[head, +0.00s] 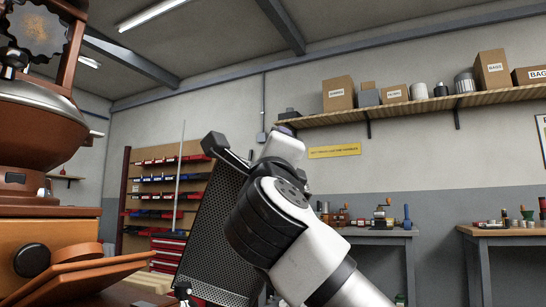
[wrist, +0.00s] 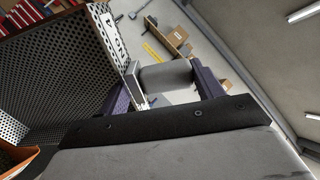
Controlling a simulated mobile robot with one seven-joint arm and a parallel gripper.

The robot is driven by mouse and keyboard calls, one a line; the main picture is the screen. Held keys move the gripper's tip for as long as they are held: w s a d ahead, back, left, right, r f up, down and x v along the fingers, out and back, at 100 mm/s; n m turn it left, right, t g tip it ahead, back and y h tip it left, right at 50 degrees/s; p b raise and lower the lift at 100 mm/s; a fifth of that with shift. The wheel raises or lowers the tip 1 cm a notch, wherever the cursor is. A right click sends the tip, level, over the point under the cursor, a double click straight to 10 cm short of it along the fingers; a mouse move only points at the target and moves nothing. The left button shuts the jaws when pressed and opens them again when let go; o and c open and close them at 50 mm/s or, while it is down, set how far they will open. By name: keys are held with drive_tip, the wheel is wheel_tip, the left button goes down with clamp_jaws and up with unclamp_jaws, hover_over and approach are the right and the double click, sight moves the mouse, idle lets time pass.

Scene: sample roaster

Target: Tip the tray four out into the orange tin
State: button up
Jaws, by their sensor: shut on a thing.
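My gripper (wrist: 150,88) is shut on a perforated dark metal tray and holds it tilted steeply, almost on edge. The tray (head: 213,235) is left of my wrist in the head view, its perforated face toward the camera. In the wrist view the tray (wrist: 60,75) fills the left side, and a pale wall with partly cut-off lettering runs by the fingers. I see no contents on its visible inner faces. An orange edge (wrist: 12,160) shows below the tray at the lower left of the wrist view; it may be the orange tin, but most of it is hidden.
Racks of coloured bins (head: 160,190) and a red tool chest are behind. Workbenches (head: 365,233) and a high shelf (head: 400,108) with boxes line the back wall.

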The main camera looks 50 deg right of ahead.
drive_tip(key=shift+r, duration=0.2)
idle(0.4)
drive_tip(key=shift+r+p, duration=0.7)
drive_tip(key=shift+r, duration=0.7)
